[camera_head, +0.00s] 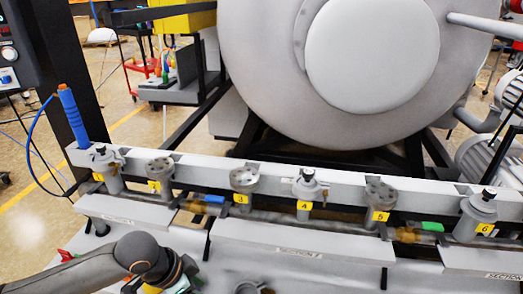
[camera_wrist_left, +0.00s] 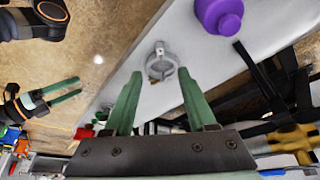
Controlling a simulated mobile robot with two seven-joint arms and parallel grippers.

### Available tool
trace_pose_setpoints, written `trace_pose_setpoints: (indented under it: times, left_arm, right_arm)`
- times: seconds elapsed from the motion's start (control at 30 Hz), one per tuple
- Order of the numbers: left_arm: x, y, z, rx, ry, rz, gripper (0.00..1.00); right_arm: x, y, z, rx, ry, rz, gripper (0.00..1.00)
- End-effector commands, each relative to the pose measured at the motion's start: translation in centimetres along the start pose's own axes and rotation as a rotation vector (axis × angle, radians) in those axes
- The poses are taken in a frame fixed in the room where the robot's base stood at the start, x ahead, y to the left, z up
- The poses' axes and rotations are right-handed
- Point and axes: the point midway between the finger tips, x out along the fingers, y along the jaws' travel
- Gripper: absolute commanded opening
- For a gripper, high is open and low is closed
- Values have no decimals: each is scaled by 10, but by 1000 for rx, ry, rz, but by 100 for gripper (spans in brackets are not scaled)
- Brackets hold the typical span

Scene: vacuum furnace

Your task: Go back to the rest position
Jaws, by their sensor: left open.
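My left gripper (camera_wrist_left: 159,73) is open in the left wrist view, its two green fingers apart with nothing between them. Beyond the fingertips, a grey ring-shaped clamp (camera_wrist_left: 160,62) lies on a pale surface. In the head view my left arm (camera_head: 85,272) comes in at the bottom left; its gripper is mostly cut off by the lower edge. My right gripper (camera_wrist_left: 79,86) shows at the left of the left wrist view, with its green fingers apart and empty. It is not visible in the head view.
A grey manifold rail (camera_head: 340,187) with several numbered valve ports runs across the head view before a large round furnace vessel (camera_head: 372,55). A blue-handled tool (camera_head: 72,115) stands at its left end. A purple part (camera_wrist_left: 218,14) and a yellow fitting (camera_wrist_left: 293,140) show in the wrist view.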

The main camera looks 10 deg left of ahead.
Motion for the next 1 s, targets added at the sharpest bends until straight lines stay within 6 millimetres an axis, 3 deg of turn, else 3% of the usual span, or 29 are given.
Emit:
trace_pose_setpoints:
  times: [0.33, 0.47, 0.63, 0.9, 1.0]
  left_arm:
    - [29, 40, -42, -120, 265, 31, 57]
    - [39, 51, -47, -224, 384, -1, 57]
    - [48, 62, -24, -372, 471, -89, 57]
    - [51, 83, 53, -523, 462, -263, 57]
    - [50, 89, 72, -538, 447, -301, 57]
  right_arm:
    - [-21, -1, -25, -1, 12, 5, 82]
    - [-30, 2, -30, -1, 7, 14, 82]
    - [-45, 6, -39, 2, 8, 25, 82]
    - [-61, 12, -42, 8, -6, 43, 82]
    - [-63, 11, -44, 9, -2, 43, 82]
